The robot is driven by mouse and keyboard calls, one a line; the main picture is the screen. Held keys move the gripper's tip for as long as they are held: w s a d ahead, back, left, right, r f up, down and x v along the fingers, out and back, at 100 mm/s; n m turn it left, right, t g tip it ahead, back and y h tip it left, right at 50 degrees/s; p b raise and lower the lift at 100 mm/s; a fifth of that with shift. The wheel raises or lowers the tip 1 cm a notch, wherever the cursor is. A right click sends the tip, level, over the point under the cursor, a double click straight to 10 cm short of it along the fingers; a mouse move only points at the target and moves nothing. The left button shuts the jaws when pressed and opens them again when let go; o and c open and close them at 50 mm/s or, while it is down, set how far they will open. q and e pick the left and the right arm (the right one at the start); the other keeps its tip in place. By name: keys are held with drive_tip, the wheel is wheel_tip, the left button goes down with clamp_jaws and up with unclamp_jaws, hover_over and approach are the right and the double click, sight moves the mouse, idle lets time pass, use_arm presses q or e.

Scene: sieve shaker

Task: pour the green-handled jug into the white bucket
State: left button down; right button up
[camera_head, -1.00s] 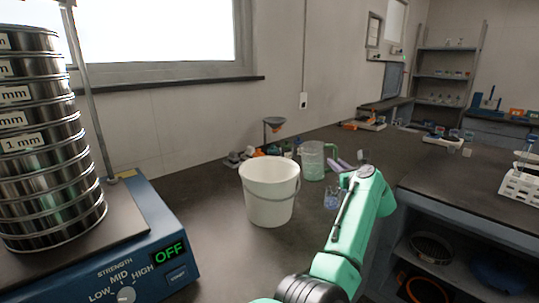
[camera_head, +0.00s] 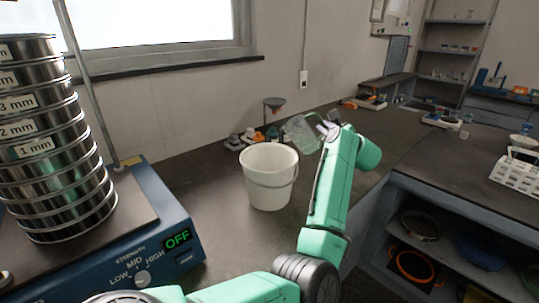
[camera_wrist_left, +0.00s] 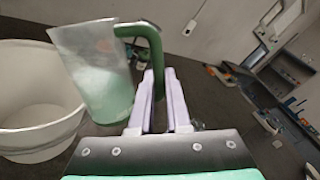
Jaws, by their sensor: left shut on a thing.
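The white bucket (camera_head: 269,192) stands upright on the dark bench, its handle hanging on its side. It also shows in the left wrist view (camera_wrist_left: 30,140), at the left. The green-handled jug (camera_head: 300,134) is clear and held in the air behind and right of the bucket, leaning toward the left. In the left wrist view the jug (camera_wrist_left: 98,75) shows pale greenish contents and its green handle (camera_wrist_left: 152,42). My left gripper (camera_wrist_left: 158,85) is shut on that handle. In the head view the gripper (camera_head: 326,124) is partly hidden by my arm. My right gripper is not in view.
A sieve stack (camera_head: 50,150) stands on a blue shaker (camera_head: 150,200) reading OFF at the left. Small bottles and a funnel stand (camera_head: 274,108) are behind the bucket along the wall. A white rack (camera_head: 518,170) is at the right. Bench in front of the bucket is clear.

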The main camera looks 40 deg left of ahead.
sight(315, 135)
use_arm(q)
drive_tip(key=shift+s+a+r, duration=0.2)
drive_tip(key=shift+s+r, duration=0.1)
drive_tip(key=shift+s+a+r+n, duration=0.1)
drive_tip(key=shift+s+a+n, duration=0.2)
drive_tip(key=shift+n, duration=0.4)
drive_tip(key=shift+n+h, duration=0.3)
drive_tip(key=shift+n, duration=0.2)
drive_tip(key=shift+s+a+r+n, duration=0.15)
drive_tip(key=shift+s+r+n, duration=0.1)
drive_tip(key=shift+s+n, duration=0.05)
drive_tip(key=shift+w, duration=0.1)
drive_tip(key=shift+a+n, duration=0.1)
drive_tip(key=shift+n, duration=0.2)
drive_tip(key=shift+s+a+r+n, duration=0.1)
drive_tip(key=shift+s+a+n, duration=0.05)
drive_tip(key=shift+s+n, duration=0.15)
drive_tip(key=shift+w+h, duration=0.1)
drive_tip(key=shift+h, duration=0.3)
drive_tip(key=shift+a, duration=0.1)
